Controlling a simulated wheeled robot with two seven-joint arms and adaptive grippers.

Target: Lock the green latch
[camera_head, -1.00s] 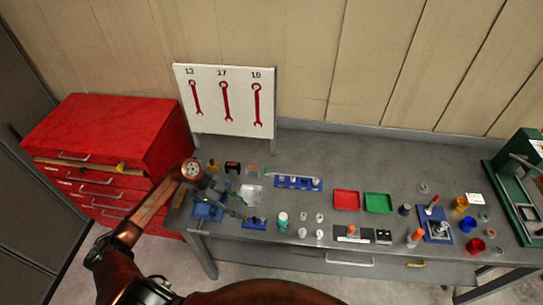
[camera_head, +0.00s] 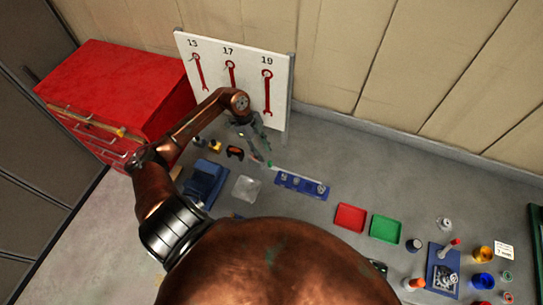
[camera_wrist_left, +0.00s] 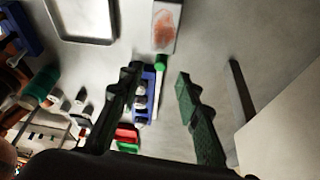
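A small green part (camera_head: 269,164) lies on the bench near the left end of the blue strip. In the left wrist view, a green knob-like piece (camera_wrist_left: 160,62) sits at the end of a pale block with a reddish patch (camera_wrist_left: 165,27). I cannot tell for sure that this is the latch, or whether it is locked. My left gripper (camera_head: 262,150) is over the back of the bench, beside the green part and in front of the wrench board. Its two dark green fingers (camera_wrist_left: 158,73) are apart with nothing between them. My right gripper is not seen.
The wrench board (camera_head: 282,62) stands close behind my left gripper. A blue strip with cylinders (camera_head: 300,186), a red tray (camera_head: 350,217) and a green tray (camera_head: 385,229) lie to the right. A blue block (camera_head: 205,184) and a clear plate (camera_head: 246,188) lie to the left.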

